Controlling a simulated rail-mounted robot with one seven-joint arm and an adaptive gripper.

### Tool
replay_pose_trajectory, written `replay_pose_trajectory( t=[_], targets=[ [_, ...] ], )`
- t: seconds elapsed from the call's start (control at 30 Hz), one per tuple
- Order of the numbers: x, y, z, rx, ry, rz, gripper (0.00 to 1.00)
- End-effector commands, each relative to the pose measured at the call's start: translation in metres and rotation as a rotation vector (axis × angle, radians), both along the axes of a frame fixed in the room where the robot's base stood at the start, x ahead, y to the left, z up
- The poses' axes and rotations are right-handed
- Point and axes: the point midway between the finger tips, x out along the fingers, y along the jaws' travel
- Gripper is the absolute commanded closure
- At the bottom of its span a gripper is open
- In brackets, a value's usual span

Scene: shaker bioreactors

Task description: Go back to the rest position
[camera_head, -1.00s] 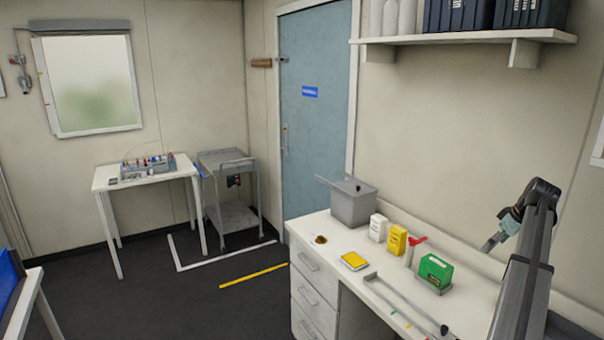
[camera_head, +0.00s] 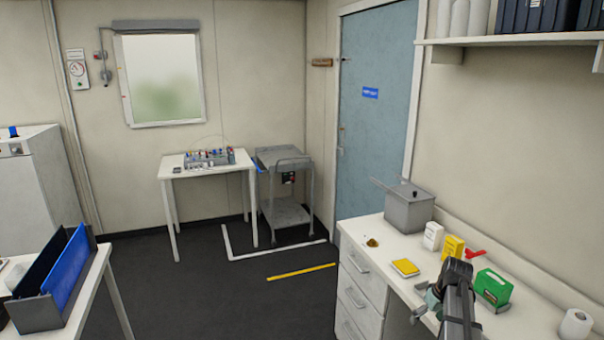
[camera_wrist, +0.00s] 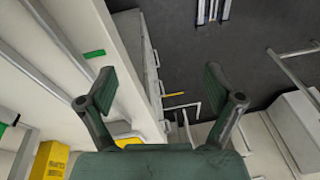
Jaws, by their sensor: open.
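My gripper (camera_head: 428,303) shows in the head view beside my arm, in front of the right-hand bench, partly hidden by the arm. In the wrist view, its two dark green fingers (camera_wrist: 158,85) stand wide apart with nothing between them. Behind them are the bench edge, the drawer fronts and the dark floor.
The white bench (camera_head: 372,262) holds a grey lidded bin (camera_head: 408,210), a yellow pad (camera_head: 405,267), a yellow box (camera_head: 452,247), a green box (camera_head: 493,289) and a white roll (camera_head: 575,325). A grey cart (camera_head: 285,205) stands by the door (camera_head: 378,110). The middle floor is clear.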

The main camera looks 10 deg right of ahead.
Motion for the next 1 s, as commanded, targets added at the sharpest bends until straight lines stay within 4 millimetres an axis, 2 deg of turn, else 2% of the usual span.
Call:
replay_pose_trajectory(
  t=[0.03, 0.1, 0.3, 0.4, 0.6, 0.8, 0.83, 0.9, 1.0],
  targets=[
    [-0.008, 0.040, -0.019, -0.001, 0.023, 0.003, 0.09],
    [-0.014, 0.082, -0.042, -0.005, 0.048, -0.007, 0.09],
    [-0.049, 0.192, -0.096, -0.035, 0.113, -0.030, 0.09],
    [-0.072, 0.236, -0.117, -0.055, 0.137, -0.038, 0.09],
    [-0.113, 0.294, -0.144, -0.090, 0.164, -0.051, 0.09],
    [-0.151, 0.333, -0.161, -0.122, 0.179, -0.056, 0.09],
    [-0.157, 0.338, -0.163, -0.126, 0.180, -0.057, 0.09],
    [-0.163, 0.334, -0.186, -0.125, 0.210, -0.062, 0.09],
    [-0.179, 0.334, -0.210, -0.126, 0.250, -0.060, 0.09]
  ],
)
